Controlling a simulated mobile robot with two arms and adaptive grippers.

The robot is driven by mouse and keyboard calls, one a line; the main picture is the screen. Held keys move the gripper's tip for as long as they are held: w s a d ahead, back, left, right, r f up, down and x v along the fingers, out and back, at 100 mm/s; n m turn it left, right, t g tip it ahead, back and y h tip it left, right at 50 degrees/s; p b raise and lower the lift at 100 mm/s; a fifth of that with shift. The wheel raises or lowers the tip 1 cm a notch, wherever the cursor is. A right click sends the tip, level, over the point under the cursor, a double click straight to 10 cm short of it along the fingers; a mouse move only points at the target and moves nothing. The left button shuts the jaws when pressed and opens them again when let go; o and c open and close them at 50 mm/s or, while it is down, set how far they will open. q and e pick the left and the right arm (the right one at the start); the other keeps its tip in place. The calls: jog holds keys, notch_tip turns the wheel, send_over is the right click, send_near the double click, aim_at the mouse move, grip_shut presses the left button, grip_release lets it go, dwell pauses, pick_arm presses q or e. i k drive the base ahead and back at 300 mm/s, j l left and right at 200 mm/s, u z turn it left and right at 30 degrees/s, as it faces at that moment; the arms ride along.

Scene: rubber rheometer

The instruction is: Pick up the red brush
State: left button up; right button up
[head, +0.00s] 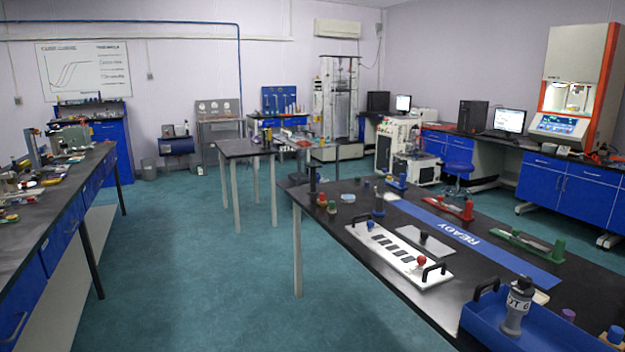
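A red item (456,209) lies on the dark right-hand table, past the blue strip marked READY. It is long and low with a raised red end at its right. It may be the red brush or a holder for one; it is too small to tell. A similar green item (530,243) lies nearer, to its right, and a blue one (397,182) stands farther back to its left. Neither of my grippers shows in the head view.
A cluttered bench (40,240) runs along the left. Open green floor (200,285) lies between.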

aim_at(322, 201)
jog(key=i+j+u, duration=0.3)
jog(key=i, duration=0.75)
jog(key=i+j+u, duration=0.1)
jog(key=i+u, duration=0.2)
jog(key=i, duration=0.8)
